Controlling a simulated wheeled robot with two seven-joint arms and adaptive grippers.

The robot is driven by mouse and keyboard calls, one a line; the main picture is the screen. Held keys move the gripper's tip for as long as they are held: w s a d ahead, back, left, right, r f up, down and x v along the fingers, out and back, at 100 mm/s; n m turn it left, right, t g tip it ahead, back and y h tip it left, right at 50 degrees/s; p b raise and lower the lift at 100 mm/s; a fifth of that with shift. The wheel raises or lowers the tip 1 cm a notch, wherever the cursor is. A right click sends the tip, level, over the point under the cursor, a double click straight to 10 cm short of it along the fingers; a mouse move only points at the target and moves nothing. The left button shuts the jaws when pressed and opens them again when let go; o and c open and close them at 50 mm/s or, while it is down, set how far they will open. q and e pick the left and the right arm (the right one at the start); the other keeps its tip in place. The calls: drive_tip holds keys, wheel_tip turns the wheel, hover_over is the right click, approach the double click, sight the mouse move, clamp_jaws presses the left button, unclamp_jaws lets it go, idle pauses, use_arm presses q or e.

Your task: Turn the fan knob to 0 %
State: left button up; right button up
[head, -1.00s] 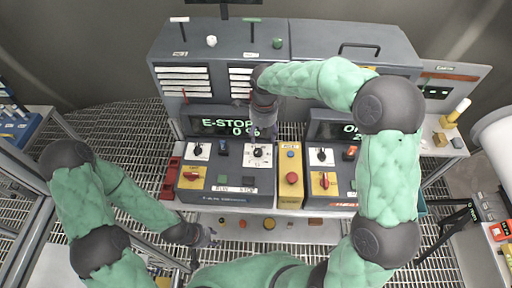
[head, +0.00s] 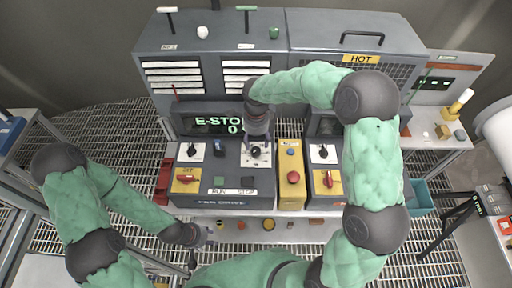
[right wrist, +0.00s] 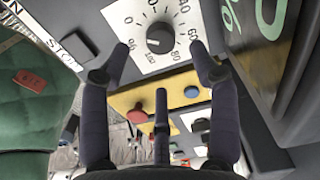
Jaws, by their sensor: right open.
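The fan knob is a black round knob on a white dial plate; it shows in the right wrist view (right wrist: 160,38) with numbers around it up to 80 and a % sign. In the head view its dial plate (head: 256,158) is partly covered by my right gripper (head: 257,138). My right gripper is open and points down at the knob; in the right wrist view its fingertips (right wrist: 160,52) lie to either side of the knob, and contact cannot be told. The knob's exact setting is hard to read. My left gripper (head: 200,240) is low at the left, its fingers unclear.
The display (head: 215,122) behind reads E-STOP with a 0 below, partly hidden. Near the dial are a red switch on yellow (head: 187,178), a yellow box with a red button (head: 293,177), and a second panel (head: 322,153) to the right.

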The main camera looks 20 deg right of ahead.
sight(256, 150)
wheel_tip(256, 150, down, 6)
drive_tip(key=shift+w+r, duration=0.1)
drive_tip(key=shift+r, duration=0.05)
idle(0.3)
drive_tip(key=c, duration=1.1)
